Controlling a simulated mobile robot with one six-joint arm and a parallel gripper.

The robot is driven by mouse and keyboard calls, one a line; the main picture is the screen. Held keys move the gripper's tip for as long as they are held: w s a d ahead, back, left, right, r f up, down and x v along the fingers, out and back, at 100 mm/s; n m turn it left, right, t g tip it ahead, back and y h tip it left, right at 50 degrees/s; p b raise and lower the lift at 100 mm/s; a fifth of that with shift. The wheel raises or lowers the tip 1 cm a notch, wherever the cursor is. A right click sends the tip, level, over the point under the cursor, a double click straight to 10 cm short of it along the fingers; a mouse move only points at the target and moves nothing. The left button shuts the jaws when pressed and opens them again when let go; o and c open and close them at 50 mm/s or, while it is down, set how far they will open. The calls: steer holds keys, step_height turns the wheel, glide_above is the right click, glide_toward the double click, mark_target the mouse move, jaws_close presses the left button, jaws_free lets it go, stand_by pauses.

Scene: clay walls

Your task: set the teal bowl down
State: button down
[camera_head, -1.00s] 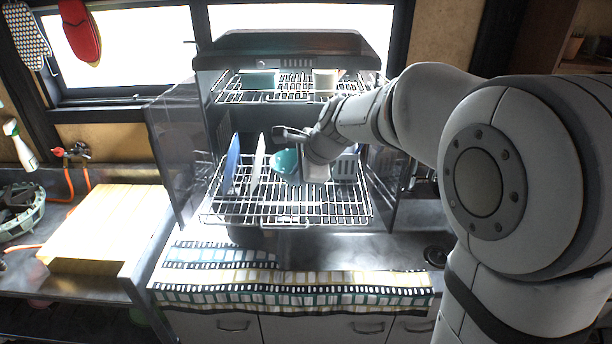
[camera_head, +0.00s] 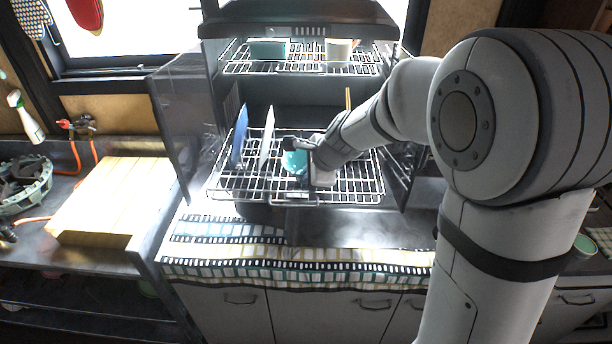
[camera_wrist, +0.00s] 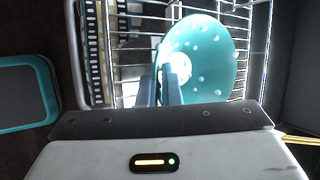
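The teal bowl (camera_head: 294,161) is at the lower wire rack of the open dish cabinet, right of two standing plates. In the wrist view the bowl (camera_wrist: 212,62) is tilted on edge, with pale spots and a foot ring showing. My gripper (camera_head: 303,147) is over the lower rack, its fingers (camera_wrist: 160,80) closed about the bowl's left rim. Rack wires (camera_head: 345,188) show close around the bowl. Whether the bowl touches them is unclear. My gripper hides part of the bowl in the head view.
A blue plate (camera_head: 240,135) and a white plate (camera_head: 267,138) stand left of the bowl. The upper rack (camera_head: 300,66) holds a teal container (camera_head: 268,50) and a pale cup (camera_head: 338,50). The rack's front wires look free. A patterned cloth (camera_head: 300,265) covers the counter front.

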steer(key=c, duration=1.6)
jaws_free()
steer(key=shift+s, duration=0.1)
steer(key=v, duration=1.2)
steer(key=s+d+f+n+h, duration=0.1)
steer(key=s+d+n, duration=0.2)
steer(key=s+n, duration=0.2)
steer(key=s+d+f+n+g+h, duration=0.1)
steer(key=s+d+n+h, duration=0.1)
steer(key=s+d+n, duration=0.2)
steer(key=s+d+f+n+h, duration=0.1)
steer(key=s+d+f+n, duration=0.1)
steer(key=s+n, duration=0.5)
steer(key=s+d, duration=0.1)
steer(key=s, duration=0.3)
steer(key=shift+d+n+g, duration=0.35)
steer(key=shift+n+g, duration=0.05)
steer(key=shift+s+f, duration=0.15)
